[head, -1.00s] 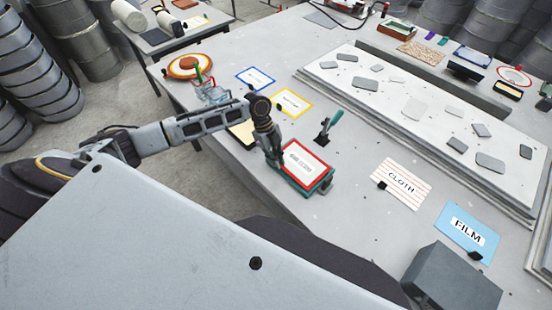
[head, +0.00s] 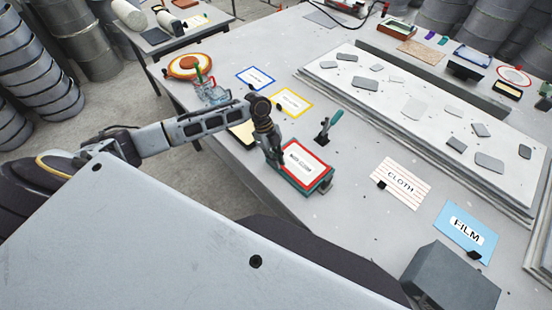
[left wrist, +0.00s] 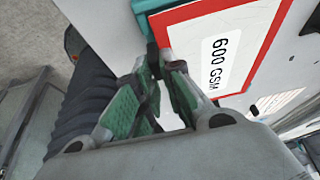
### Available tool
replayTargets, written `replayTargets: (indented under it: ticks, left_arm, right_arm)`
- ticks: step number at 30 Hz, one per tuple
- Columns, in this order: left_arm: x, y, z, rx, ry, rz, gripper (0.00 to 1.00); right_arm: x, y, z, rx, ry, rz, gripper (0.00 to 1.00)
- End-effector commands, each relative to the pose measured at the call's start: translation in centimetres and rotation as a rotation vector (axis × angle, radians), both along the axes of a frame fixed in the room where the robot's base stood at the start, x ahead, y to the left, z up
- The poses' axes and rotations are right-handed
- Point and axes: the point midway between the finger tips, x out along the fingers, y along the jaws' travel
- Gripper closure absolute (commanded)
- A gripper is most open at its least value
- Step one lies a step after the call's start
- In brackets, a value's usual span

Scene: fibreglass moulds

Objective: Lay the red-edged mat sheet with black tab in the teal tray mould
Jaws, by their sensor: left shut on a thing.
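The red-edged mat sheet (head: 309,159), white with a printed label, lies over the teal tray mould (head: 311,190) near the table's front edge. In the left wrist view the sheet (left wrist: 225,40) reads "600 GSM", and a strip of the teal mould (left wrist: 150,8) shows beside it. My left gripper (head: 277,163) is at the sheet's left edge, and it also shows in the left wrist view (left wrist: 160,65). Whether the sheet lies fully flat in the mould is unclear. My right gripper is not in view.
A teal-handled tool (head: 331,125) stands just behind the mould. Yellow-edged (head: 291,102) and blue-edged (head: 256,78) sheets lie farther back. A CLOTH sheet (head: 401,182) and a FILM sheet (head: 466,230) lie to the right. A grey block (head: 452,278) is at the front right.

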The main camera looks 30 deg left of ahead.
Motion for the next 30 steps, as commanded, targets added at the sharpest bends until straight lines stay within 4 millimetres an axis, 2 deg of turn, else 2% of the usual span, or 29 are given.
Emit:
replayTargets:
  ticks: [18, 30]
  left_arm:
    - [0.0, 0.0, -1.1, 0.000, 0.000, 0.000, 1.00]
    - [0.0, 0.0, -1.2, 0.000, 0.000, 0.000, 1.00]
  right_arm:
    - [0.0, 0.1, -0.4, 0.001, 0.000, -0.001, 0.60]
    - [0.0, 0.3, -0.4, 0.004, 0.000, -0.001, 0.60]
